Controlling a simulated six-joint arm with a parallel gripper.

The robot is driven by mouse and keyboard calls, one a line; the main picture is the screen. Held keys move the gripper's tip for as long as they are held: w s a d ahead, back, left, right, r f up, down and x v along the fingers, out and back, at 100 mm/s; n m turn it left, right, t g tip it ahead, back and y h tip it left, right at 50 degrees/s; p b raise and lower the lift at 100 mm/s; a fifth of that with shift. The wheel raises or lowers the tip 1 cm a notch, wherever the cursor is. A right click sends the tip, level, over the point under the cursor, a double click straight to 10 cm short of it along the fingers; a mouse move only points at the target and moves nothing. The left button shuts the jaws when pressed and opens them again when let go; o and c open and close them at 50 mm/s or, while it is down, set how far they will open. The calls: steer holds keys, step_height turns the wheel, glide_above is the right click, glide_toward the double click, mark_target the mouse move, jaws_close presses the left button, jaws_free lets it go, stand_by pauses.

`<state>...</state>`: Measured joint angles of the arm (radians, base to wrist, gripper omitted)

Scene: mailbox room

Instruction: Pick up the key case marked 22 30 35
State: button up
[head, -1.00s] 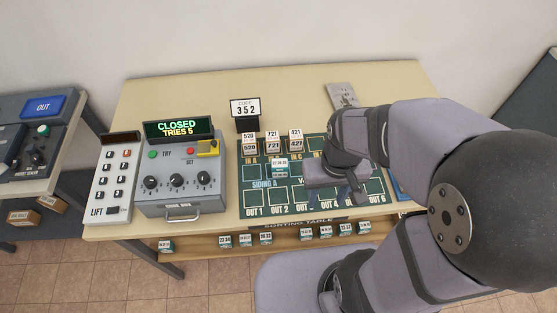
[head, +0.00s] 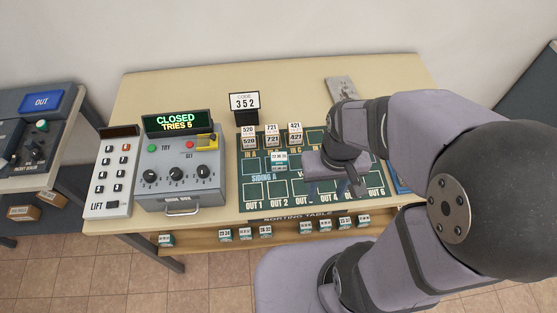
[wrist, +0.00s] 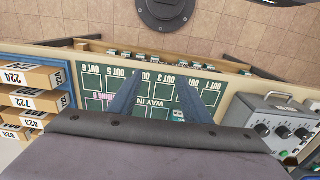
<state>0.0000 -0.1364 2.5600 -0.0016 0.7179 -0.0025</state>
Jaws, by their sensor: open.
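Several small white-and-green key cases are in the head view. One case (head: 279,160) stands alone on the green sorting board (head: 285,187), by SIDING A. Others stand in a row on the low front ledge, such as one case (head: 225,235) at left and another (head: 345,223) at right. Their numbers are too small to read surely, so I cannot tell which is 22 30 35. My gripper (head: 333,190) is open above the right half of the board, right of the lone case. In the wrist view its two fingers (wrist: 158,95) are apart with nothing between them.
Paired number blocks (head: 271,136) stand at the board's back. The back tabletop is mostly clear. A tray stack (wrist: 30,95) flanks the board.

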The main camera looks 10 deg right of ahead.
steer(key=shift+o, duration=0.8)
steer(key=n+h+b, duration=0.5)
steer(key=n+b, duration=0.1)
steer(key=n, duration=1.1)
glide_above(277, 156)
steer(key=a, duration=0.2)
step_height(277, 156, down, 7)
steer(key=shift+s+d+f, duration=0.1)
steer(key=shift+d+f, duration=0.05)
steer(key=shift+p+x, duration=0.35)
steer(key=shift+x, duration=0.55)
steer(key=shift+y, duration=0.3)
steer(key=shift+a+p+x, duration=0.15)
steer(key=shift+p+x, duration=0.45)
steer(key=shift+x, duration=0.75)
steer(key=shift+a+p+x, duration=0.1)
steer(key=shift+p+x, duration=0.5)
steer(key=shift+x, duration=0.8)
steer(key=shift+f, duration=0.1)
steer(key=c, duration=1.2)
